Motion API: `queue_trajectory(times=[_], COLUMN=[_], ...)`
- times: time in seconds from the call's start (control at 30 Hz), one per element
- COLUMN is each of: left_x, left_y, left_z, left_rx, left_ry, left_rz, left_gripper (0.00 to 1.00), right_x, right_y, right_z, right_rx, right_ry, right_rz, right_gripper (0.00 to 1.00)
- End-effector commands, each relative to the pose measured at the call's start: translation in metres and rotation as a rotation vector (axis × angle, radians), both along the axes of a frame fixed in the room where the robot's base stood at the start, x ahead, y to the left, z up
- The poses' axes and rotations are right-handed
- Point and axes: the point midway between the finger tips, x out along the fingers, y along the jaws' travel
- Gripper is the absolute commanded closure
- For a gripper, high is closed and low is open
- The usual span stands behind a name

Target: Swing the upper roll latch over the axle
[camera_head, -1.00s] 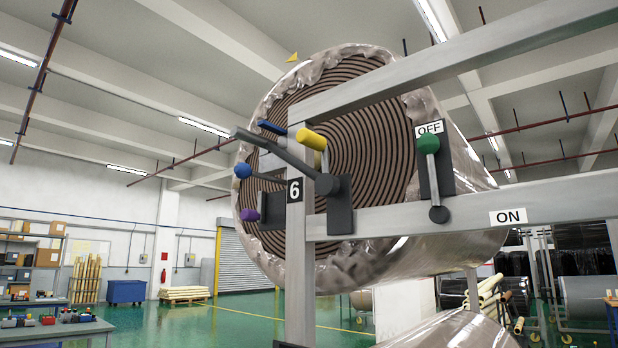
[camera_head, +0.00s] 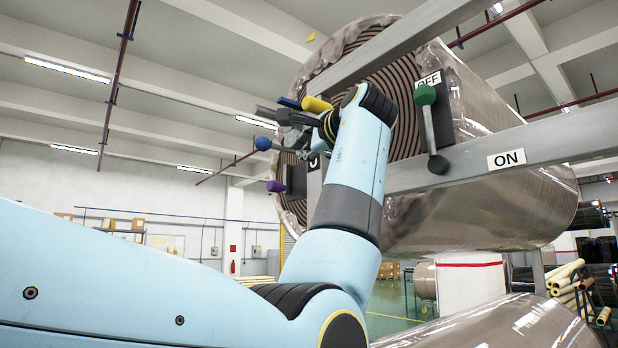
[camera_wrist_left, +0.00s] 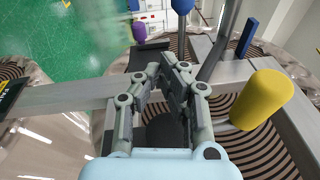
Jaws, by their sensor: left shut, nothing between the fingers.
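My left gripper (camera_head: 300,142) is up at the steel frame, in front of the upper roll (camera_head: 455,110). In the left wrist view its fingers (camera_wrist_left: 174,62) are shut and empty, left of a yellow handle (camera_wrist_left: 263,98). A dark bar (camera_wrist_left: 223,40) and a blue handle (camera_wrist_left: 248,38) lie beyond the fingers. The head view shows the yellow handle (camera_head: 316,104), the blue handle (camera_head: 289,103) and the dark bar's end (camera_head: 267,112). I cannot tell which part is the latch. My arm hides its pivot; the axle is not clearly visible. My right gripper is out of view.
A blue ball knob (camera_head: 263,143) and a purple knob (camera_head: 276,186) stick out left of the post. A green-knobbed lever (camera_head: 426,95) stands upright by the OFF label, above the ON label (camera_head: 506,159). The frame's rails (camera_head: 560,142) cross before the roll. A lower roll (camera_head: 500,325) lies beneath.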

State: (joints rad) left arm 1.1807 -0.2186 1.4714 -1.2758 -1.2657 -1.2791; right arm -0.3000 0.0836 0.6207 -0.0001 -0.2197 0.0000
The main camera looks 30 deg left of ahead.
Motion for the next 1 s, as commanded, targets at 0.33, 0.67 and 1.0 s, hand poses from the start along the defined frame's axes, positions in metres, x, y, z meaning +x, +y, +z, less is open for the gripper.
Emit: queue_trajectory(times=[0.33,0.67,1.0], left_x=[0.002,0.035,0.047], left_y=[0.017,0.065,0.080], left_z=[0.038,0.044,0.042], left_rx=[0.001,0.000,-0.001], left_ry=[-0.056,-0.056,-0.056], left_rz=[-0.003,-0.003,-0.007], left_gripper=[1.00,1.00,1.00], right_x=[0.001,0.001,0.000], right_y=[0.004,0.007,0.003], right_z=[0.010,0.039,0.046], right_rx=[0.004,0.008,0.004], right_ry=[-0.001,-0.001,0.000], right_rz=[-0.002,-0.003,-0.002], right_gripper=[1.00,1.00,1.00])
